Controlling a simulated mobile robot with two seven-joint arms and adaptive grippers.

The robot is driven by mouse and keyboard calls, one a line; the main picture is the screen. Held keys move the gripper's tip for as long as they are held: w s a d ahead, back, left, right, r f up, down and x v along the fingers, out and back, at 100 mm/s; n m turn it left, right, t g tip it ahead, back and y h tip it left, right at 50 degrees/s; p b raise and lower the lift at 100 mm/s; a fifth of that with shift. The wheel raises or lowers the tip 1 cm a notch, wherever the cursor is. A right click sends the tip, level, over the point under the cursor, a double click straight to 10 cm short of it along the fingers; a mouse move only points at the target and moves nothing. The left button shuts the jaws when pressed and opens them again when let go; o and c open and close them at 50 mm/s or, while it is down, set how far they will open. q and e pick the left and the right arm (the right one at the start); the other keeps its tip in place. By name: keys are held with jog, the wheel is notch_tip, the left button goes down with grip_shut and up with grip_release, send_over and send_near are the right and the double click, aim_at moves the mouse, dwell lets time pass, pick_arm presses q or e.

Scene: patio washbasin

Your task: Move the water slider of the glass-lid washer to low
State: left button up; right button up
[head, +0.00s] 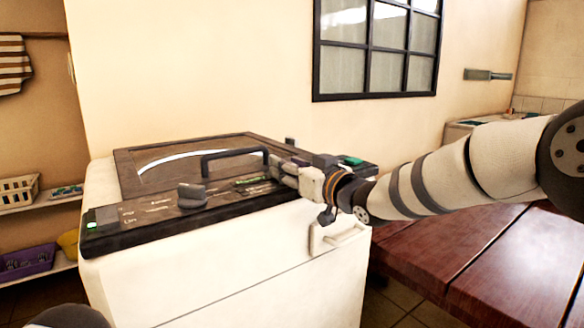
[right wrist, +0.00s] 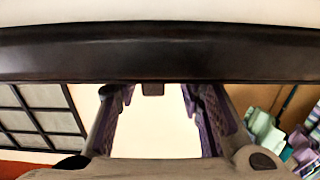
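The glass-lid washer (head: 230,265) is a white machine with a dark-framed lid (head: 150,178) and a dark control panel (head: 150,228) along its front. The panel has a grey knob (head: 192,196), a lit green display and a marked strip (head: 252,182) beside my right gripper. My right gripper (head: 275,170) is over the panel's right part and hides some of it. In the right wrist view its two fingers (right wrist: 152,100) are apart. A small dark nub (right wrist: 152,89) shows between the fingertips, against a dark band; I cannot tell if it is the water slider. My left gripper is not in view.
The lid's handle (head: 233,157) rises just behind the panel. A wooden table (head: 500,262) stands at right. Shelves with a white basket (head: 18,190) and a purple basket (head: 28,261) are at left.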

jog(key=v, duration=1.2)
jog(key=s+d+f+m+g+h+p, duration=0.1)
jog(key=s+d+f+m+g+h, duration=0.1)
jog(key=s+f, duration=0.65)
jog(key=s+d+f+m+g+h, duration=0.1)
jog(key=s+d+f+g+h, duration=0.15)
jog(key=f, duration=1.05)
jog(key=s+d+f+m+g+h+p, duration=0.1)
jog(key=s+d+f+m+g+h, duration=0.15)
jog(key=s+f, duration=0.65)
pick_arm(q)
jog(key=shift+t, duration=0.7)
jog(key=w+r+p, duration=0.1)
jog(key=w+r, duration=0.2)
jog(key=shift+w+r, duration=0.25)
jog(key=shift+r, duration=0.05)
pick_arm(e)
jog(key=s+d+f+g+h, duration=0.1)
jog(key=s+d+f+g, duration=0.2)
jog(key=s, duration=0.8)
jog(key=s+d+f+m+g+h, duration=0.1)
jog(key=s+d+f+g, duration=0.2)
jog(key=s, duration=0.8)
jog(key=s+d+f+m+g+h, duration=0.1)
jog(key=s+d+f+g, duration=0.2)
jog(key=s, duration=0.8)
jog(key=shift+d+f+g+h, duration=0.35)
jog(key=shift+f+g, duration=0.15)
jog(key=shift+f, duration=0.1)
